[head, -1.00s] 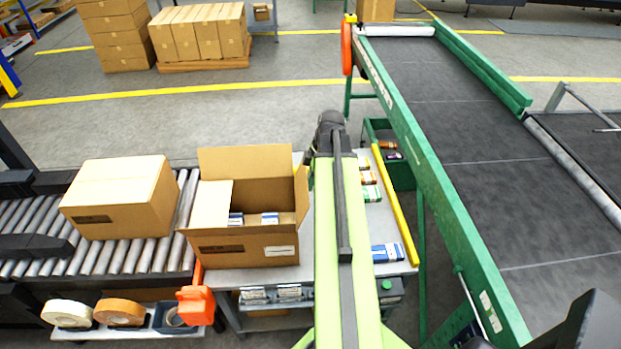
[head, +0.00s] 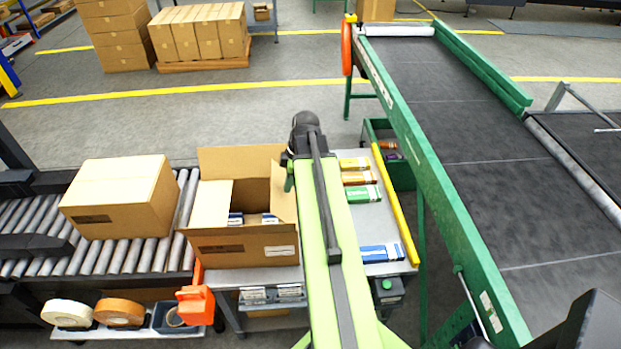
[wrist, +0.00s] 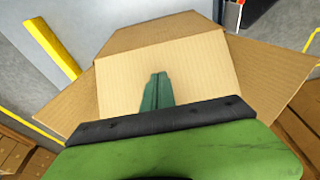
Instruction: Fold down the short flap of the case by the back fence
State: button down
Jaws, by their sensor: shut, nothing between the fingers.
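The open case (head: 230,243) stands on the grey table in the head view, with small white-and-blue packs partly visible inside. Its back flap (head: 240,163) stands up, and its left short flap (head: 210,205) slopes over the opening. The right short flap (head: 284,193) leans inward, partly covering the opening. My gripper (head: 289,183) is at the upper edge of that right flap, partly hidden by my arm. In the wrist view the green fingers (wrist: 155,90) are together and empty, in front of a cardboard panel (wrist: 195,70). I cannot tell whether they touch it.
A closed carton (head: 120,197) sits on the roller conveyor to the left. Coloured packs (head: 361,178) and a blue pack (head: 380,253) lie on the table right of my arm, beside a yellow bar (head: 395,205). A green-framed belt conveyor (head: 440,180) stands farther right.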

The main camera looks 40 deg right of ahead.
jog(key=shift+w+a+f+b, duration=0.45)
jog(key=shift+w+a, duration=0.05)
jog(key=shift+a, duration=0.1)
jog(key=shift+w+a, duration=0.25)
jog(key=shift+a, duration=0.05)
